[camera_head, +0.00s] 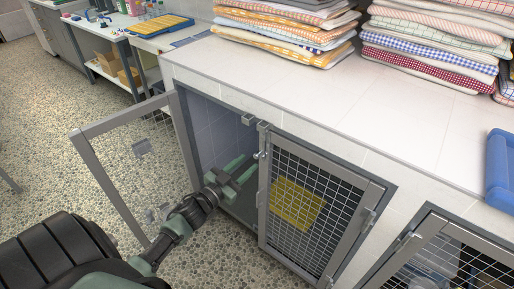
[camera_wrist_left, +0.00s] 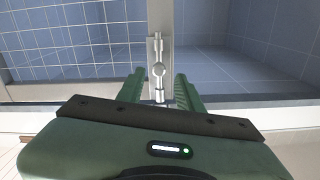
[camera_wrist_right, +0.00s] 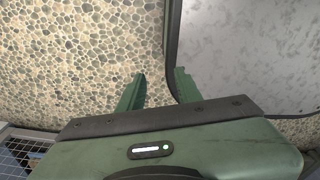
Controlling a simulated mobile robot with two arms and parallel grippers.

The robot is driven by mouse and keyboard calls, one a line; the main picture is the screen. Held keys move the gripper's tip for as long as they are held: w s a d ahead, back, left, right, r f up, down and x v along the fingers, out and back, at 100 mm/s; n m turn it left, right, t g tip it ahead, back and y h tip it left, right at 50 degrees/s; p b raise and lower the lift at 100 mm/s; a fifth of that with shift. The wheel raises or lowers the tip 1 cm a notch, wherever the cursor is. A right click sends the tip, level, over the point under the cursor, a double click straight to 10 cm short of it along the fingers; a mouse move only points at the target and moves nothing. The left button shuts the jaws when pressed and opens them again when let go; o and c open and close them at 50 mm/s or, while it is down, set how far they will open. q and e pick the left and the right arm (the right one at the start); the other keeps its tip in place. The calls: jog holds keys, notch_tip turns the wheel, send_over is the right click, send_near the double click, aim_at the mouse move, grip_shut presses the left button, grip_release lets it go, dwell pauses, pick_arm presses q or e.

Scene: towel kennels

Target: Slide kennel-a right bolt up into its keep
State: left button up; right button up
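Kennel-a has its left mesh door (camera_head: 103,128) swung open and its right mesh door (camera_head: 315,205) standing in the frame. The right bolt (camera_head: 262,142), a small metal rod with a round knob, is on the right door's upper inner edge. In the left wrist view the bolt (camera_wrist_left: 158,48) stands between my finger lines. My left gripper (camera_head: 249,161) is open beside the bolt, its fingers either side of the knob with gaps visible; contact is not shown. A small bracket (camera_head: 248,119) sits on the frame above. My right gripper (camera_wrist_right: 160,74) is open and empty.
Folded towel stacks (camera_head: 285,28) stand on the white counter (camera_head: 240,75) above. A yellow item (camera_head: 297,204) shows behind the right door's mesh. A blue tray (camera_head: 501,165) is at the right edge. My right gripper is over pebbled floor (camera_wrist_right: 75,60) beside a grey panel (camera_wrist_right: 250,55).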

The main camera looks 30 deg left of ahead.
aim_at(255, 157)
pick_arm(q)
jog(key=w, duration=0.6)
jog(key=shift+w+d, duration=0.3)
jog(key=shift+d, duration=0.05)
grip_shut()
dwell(1.1)
